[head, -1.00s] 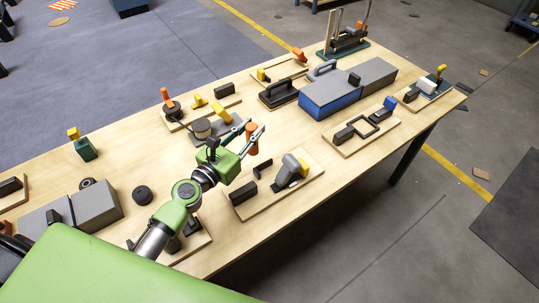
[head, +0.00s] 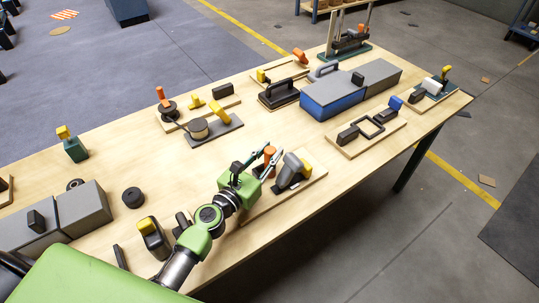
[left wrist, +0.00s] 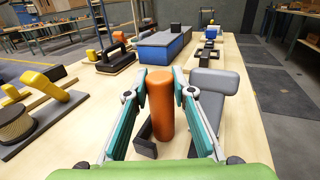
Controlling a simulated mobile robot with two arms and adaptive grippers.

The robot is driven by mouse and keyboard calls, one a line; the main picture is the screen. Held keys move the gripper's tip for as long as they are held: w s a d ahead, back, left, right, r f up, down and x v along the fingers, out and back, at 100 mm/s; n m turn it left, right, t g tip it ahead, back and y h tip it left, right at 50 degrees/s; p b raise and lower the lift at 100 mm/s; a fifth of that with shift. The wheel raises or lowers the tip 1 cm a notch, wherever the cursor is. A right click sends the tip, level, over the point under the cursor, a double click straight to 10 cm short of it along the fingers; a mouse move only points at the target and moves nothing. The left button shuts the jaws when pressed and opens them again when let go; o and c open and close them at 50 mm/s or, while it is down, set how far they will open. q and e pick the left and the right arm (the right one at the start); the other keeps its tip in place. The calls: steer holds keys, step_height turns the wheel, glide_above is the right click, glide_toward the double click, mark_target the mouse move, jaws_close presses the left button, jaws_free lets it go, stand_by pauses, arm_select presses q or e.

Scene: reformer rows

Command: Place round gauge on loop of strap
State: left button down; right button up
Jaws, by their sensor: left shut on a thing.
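My left gripper (head: 257,158) is shut on an upright orange cylinder (left wrist: 160,105), which I take to be the round gauge. The cylinder also shows in the head view (head: 269,154). It is over or beside a light wooden board (head: 262,208); I cannot tell whether its lower end touches anything. On that board, a black bracket-like piece (left wrist: 146,147), possibly the loop of strap, lies just left of the cylinder in the left wrist view. A grey part (left wrist: 212,82) stands right of the cylinder, partly hidden by a finger. My right gripper is not in view.
A grey and yellow tool (head: 291,170) sits on the same board. Behind it are a blue box (head: 330,104), a board with a black square frame (head: 352,148) and a spool on a grey plate (head: 199,130). A black puck (head: 133,198) lies left. The table's front edge is close.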

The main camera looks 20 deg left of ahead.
arm_select(q)
steer(key=shift+f, duration=0.15)
steer(key=c, duration=2)
jaws_free()
steer(key=b+v, duration=0.3)
steer(key=v, duration=0.7)
steer(key=shift+s, duration=0.4)
steer(key=shift+s+a+r, duration=0.2)
steer(key=shift+s+r, duration=0.05)
steer(key=shift+s, duration=0.35)
